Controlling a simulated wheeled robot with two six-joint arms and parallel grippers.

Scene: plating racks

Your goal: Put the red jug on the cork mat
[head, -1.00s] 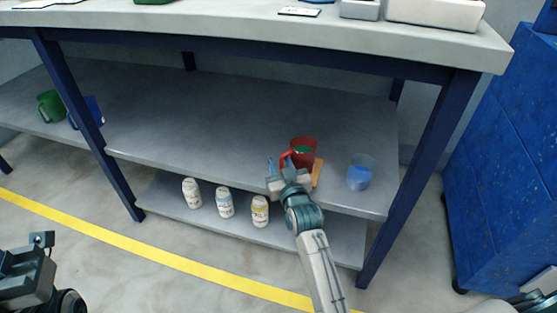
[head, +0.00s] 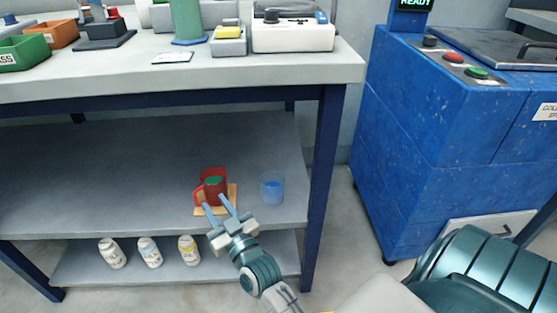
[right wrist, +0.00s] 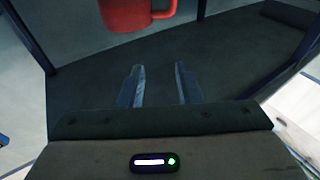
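The red jug (head: 215,187) stands upright on the middle shelf, with green showing inside and its handle toward the left front. The tan cork mat (head: 231,199) lies under the jug and shows around its base. My right gripper (head: 214,203) is open and empty just in front of the jug, its two fingers apart. In the right wrist view the red jug (right wrist: 137,12) is at the top, cut off by the frame edge, beyond the open fingers of my right gripper (right wrist: 158,76). Nothing lies between the fingers. My left gripper is out of view.
A clear cup with blue contents (head: 272,188) stands right of the mat. Several feet of shelf left of the jug are bare. Three white bottles (head: 150,253) stand on the lower shelf. The table top (head: 290,72) hangs above, and a blue cabinet (head: 430,150) is at right.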

